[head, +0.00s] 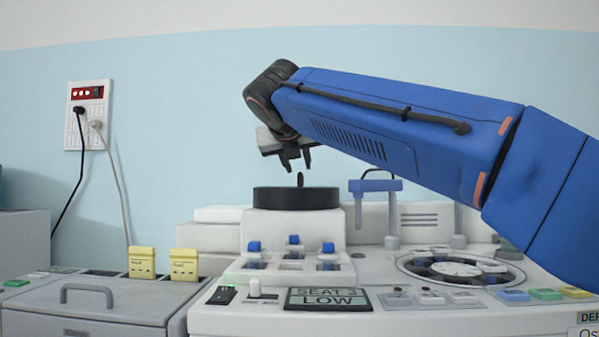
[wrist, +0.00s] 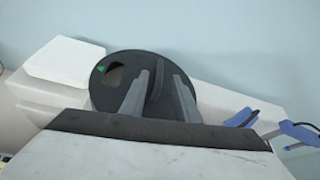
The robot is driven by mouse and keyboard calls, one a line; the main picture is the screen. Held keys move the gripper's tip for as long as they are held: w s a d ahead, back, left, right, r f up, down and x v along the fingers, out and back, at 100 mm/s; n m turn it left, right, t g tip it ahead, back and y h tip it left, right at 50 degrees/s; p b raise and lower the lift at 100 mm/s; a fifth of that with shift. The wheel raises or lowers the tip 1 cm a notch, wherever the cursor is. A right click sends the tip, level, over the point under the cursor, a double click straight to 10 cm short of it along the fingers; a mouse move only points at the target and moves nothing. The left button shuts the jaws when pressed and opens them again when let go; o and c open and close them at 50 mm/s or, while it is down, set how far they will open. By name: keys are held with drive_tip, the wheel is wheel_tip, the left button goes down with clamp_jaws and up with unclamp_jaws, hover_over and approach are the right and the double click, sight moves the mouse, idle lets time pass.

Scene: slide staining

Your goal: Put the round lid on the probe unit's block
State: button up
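The round lid (head: 285,198) is a thick black disc with an upright fin handle (head: 300,180). It sits on top of the white block (head: 290,228) of the probe unit and looks level. My gripper (head: 296,162) is above the lid, fingers apart and pointing down, with a small gap over the handle. In the wrist view the handle shows between the fingers of my gripper (wrist: 161,80). Nothing is held.
A screen (head: 328,299) on the unit reads "SEAT 3 LOW". Blue-capped pegs (head: 294,240) stand in front of the block. A blue hanging bracket (head: 375,186) stands right of the lid, with a round carousel (head: 458,269) farther right. Yellow holders (head: 184,264) stand at left.

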drive_tip(key=shift+v, duration=2.55)
